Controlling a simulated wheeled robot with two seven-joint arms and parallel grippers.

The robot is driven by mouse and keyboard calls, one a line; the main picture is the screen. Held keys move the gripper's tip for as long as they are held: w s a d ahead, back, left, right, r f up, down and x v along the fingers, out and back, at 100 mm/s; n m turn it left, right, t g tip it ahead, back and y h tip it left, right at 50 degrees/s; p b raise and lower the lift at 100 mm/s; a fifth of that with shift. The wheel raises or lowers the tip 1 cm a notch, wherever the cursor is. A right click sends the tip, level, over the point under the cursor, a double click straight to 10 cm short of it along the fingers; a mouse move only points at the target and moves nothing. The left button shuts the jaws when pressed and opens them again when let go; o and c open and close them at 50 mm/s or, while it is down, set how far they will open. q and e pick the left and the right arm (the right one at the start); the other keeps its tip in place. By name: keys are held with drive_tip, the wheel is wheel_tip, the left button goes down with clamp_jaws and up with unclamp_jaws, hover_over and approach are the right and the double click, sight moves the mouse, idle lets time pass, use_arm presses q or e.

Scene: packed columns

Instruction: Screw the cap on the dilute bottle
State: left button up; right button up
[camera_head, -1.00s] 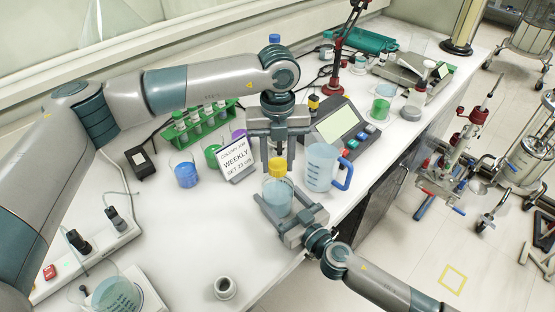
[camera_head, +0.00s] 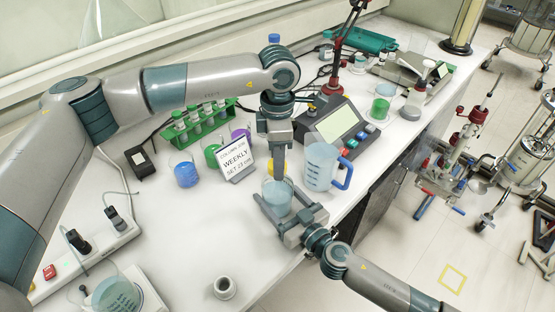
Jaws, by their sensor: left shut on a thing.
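The dilute bottle (camera_head: 276,197), clear with pale blue liquid, stands upright near the bench's front edge. The yellow cap (camera_head: 270,169) is on its mouth, mostly hidden by my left gripper. My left gripper (camera_head: 278,170) points straight down from above, shut on the cap, with its near finger in front of it. My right gripper (camera_head: 287,210) lies low at the bench, one finger on each side of the bottle's lower part. I cannot tell whether both its fingers touch the glass.
A blue-handled jug (camera_head: 322,168) stands close to the right of the bottle. A small white pot (camera_head: 225,288) sits in front.

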use_arm(q)
drive_tip(key=m, duration=1.1)
drive_tip(key=shift+m, duration=0.3)
drive_tip(key=o, duration=1.1)
drive_tip(key=shift+o, duration=0.2)
drive_tip(key=shift+r, duration=2.2)
drive_tip(key=shift+n, duration=0.4)
drive_tip(key=shift+c, duration=0.2)
